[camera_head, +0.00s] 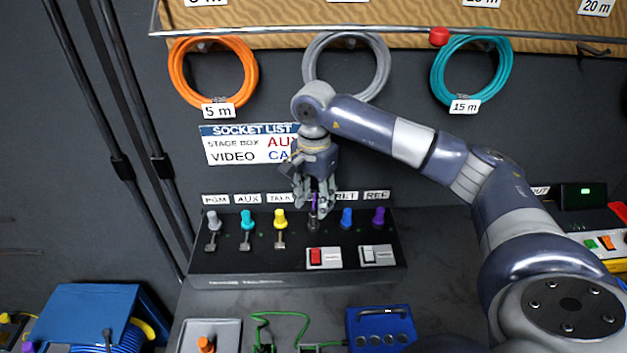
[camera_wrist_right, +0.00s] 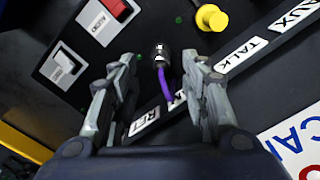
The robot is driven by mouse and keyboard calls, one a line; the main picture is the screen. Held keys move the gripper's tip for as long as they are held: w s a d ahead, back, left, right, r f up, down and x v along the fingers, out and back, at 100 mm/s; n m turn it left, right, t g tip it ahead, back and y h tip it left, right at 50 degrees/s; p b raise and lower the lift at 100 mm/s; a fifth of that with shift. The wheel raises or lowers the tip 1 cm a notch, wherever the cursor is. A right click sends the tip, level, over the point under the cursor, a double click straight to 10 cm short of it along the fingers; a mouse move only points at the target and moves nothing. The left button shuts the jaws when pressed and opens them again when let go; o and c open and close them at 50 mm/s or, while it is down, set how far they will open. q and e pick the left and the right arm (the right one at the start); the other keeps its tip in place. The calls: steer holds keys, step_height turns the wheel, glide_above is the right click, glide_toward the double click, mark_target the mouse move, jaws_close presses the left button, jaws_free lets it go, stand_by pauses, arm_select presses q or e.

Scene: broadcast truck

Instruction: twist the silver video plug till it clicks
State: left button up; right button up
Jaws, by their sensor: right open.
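A dark silver plug (camera_head: 314,223) with a purple cable sits in the panel (camera_head: 240,262), in the socket between the yellow cap and the blue cap. In the right wrist view the plug (camera_wrist_right: 160,55) stands just beyond the fingertips, and its purple cable (camera_wrist_right: 164,86) runs back between the fingers. My right gripper (camera_head: 315,207) points down over the plug; in its wrist view the gripper (camera_wrist_right: 158,68) is open, one finger on each side, with gaps to the plug. Whether the plug is locked cannot be told. My left gripper is not in view.
Neighbouring sockets carry a yellow cap (camera_head: 280,219) on the left and a blue cap (camera_head: 346,218) on the right. A red switch (camera_head: 316,256) and a white switch (camera_head: 377,253) lie in front. A socket list (camera_head: 232,145) hangs behind on the wall.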

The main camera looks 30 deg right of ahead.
mark_target(314, 209)
step_height(314, 209, down, 4)
steer(key=shift+w+f+p, duration=0.1)
steer(key=shift+p, duration=0.2)
steer(key=shift+f, duration=0.6)
steer(key=shift+c, duration=1)
jaws_close()
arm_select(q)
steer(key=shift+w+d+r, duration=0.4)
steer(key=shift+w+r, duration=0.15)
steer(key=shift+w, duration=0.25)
arm_select(e)
steer(key=c, duration=0.7)
jaws_free()
jaws_close()
